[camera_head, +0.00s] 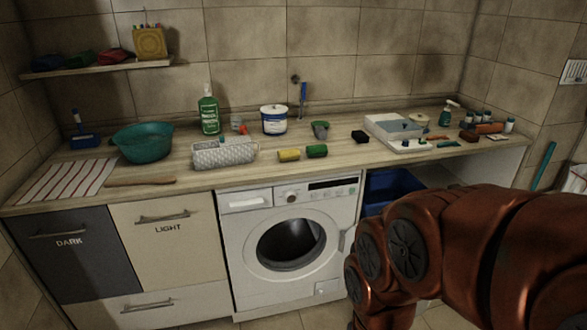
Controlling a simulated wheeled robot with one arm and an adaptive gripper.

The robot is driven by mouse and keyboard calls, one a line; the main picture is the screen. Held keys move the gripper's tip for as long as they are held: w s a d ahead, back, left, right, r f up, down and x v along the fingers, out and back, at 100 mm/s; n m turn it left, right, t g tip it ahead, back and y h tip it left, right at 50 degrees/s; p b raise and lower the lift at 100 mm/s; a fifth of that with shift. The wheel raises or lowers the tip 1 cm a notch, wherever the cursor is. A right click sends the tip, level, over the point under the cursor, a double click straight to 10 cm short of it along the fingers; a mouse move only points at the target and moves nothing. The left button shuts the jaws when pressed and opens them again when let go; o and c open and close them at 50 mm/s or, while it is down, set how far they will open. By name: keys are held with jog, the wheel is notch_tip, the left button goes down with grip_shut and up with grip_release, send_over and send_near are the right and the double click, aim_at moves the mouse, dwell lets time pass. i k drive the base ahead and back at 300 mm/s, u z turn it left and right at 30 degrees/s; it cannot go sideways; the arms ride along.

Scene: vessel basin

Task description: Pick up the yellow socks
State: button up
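A small yellow roll (289,155), which looks like the yellow socks, lies on the wooden counter (390,172) near its front edge, above the washing machine. A similar green roll (317,151) lies just to its right, with a small gap between them. My reddish arm fills the lower right, in front of the counter. My gripper itself is not in view, and nothing is seen near the yellow roll but counter items.
A white-and-blue tub (274,119), green bottle (208,110) and teal basin (143,142) stand farther left. A white tray (394,128) is right. The washing machine (245,215) is below.

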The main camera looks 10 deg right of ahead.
aim_at(292, 154)
jog(key=z, duration=0.1)
jog(key=k, duration=0.4)
jog(key=u, duration=1.35)
jog(key=i, duration=1.6)
jog(key=z, duration=0.9)
jog(key=i, duration=0.75)
jog(key=z, duration=0.8)
